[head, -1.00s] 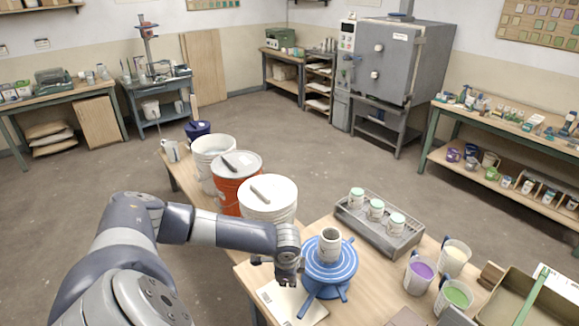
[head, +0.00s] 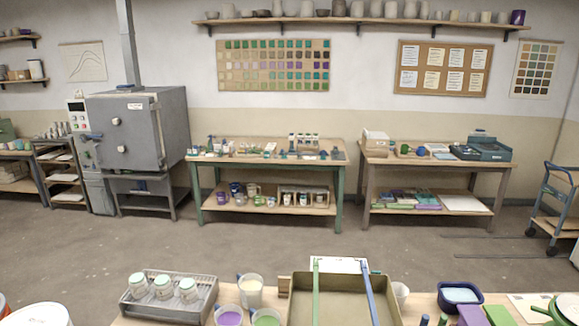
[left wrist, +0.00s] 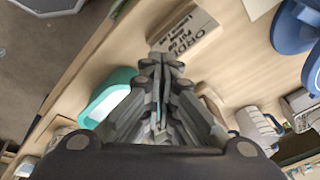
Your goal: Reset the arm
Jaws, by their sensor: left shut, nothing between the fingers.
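My left gripper (left wrist: 162,72) shows only in the left wrist view. Its fingers are shut with nothing between them. It is over a wooden tabletop (left wrist: 100,62), its fingertips near a brown block with dark printed letters (left wrist: 184,32) in the picture. A blue object (left wrist: 292,28) is at the upper right. Neither of my arms is in the head view, and my right gripper is in neither current view.
The near table's back edge holds a rack with three jars (head: 168,293), a purple cup (head: 229,316), a green cup (head: 266,317) and a tan tray (head: 335,302). Open floor (head: 280,247) lies between it and the far benches. A grey kiln (head: 138,130) stands left.

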